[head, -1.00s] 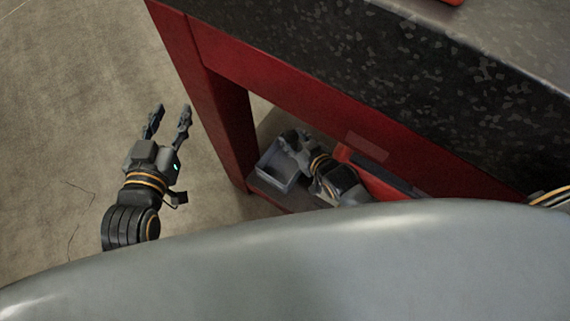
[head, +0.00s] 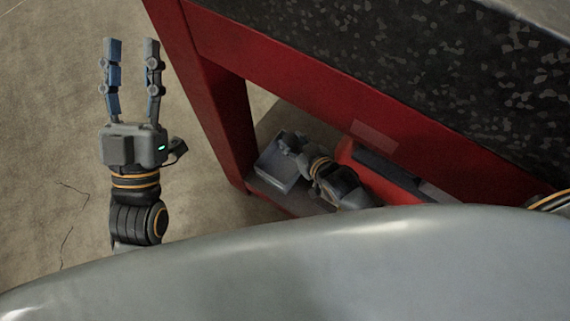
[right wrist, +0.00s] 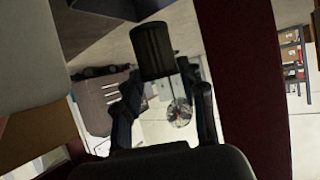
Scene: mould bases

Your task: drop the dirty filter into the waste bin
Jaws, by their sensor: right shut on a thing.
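In the right wrist view a dark ribbed cylinder, which looks like the dirty filter (right wrist: 152,50), sits between the fingertips of my right gripper (right wrist: 158,72). The gripper is shut on it. In the head view my right gripper (head: 288,140) is low beside the bench, at the far edge of a grey open box (head: 277,172). I cannot tell whether this box is the waste bin, or whether the gripper is over or behind its rim. The filter cannot be made out clearly there. My left gripper (head: 132,48) is open and empty over the floor at left.
A red object (head: 375,175) lies close to my right forearm. The floor (head: 60,120) at left is clear. Shelves with boxes (right wrist: 290,60) stand far off.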

